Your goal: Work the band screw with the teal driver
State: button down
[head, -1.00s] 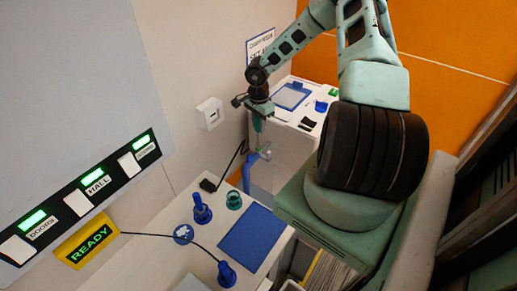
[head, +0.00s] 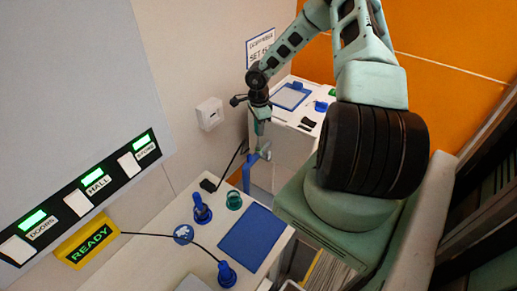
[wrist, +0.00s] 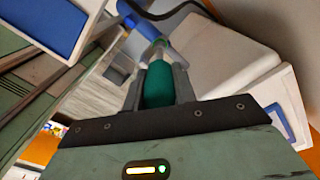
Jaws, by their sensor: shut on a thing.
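My gripper (wrist: 158,88) is shut on the teal driver (wrist: 157,84), whose thick handle sits between the two fingers. A pale, translucent part extends past the handle toward a blue fitting (wrist: 130,12) at the top of the wrist view. I cannot tell whether the driver's tip touches a screw there. In the head view my gripper (head: 259,127) points down just above the blue post (head: 247,175) with its side branch. The band screw itself is too small or hidden to make out.
A white bench holds a blue mat (head: 251,238), blue stands (head: 202,210) and a teal cup (head: 234,200). A second white cabinet (head: 285,130) stands close behind the post. A black cable (head: 235,160) runs beside it. The wall panel (head: 80,200) is at left.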

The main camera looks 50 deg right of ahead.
jog(key=shift+r, duration=0.1)
dwell(0.3)
jog(key=shift+r, duration=2.45)
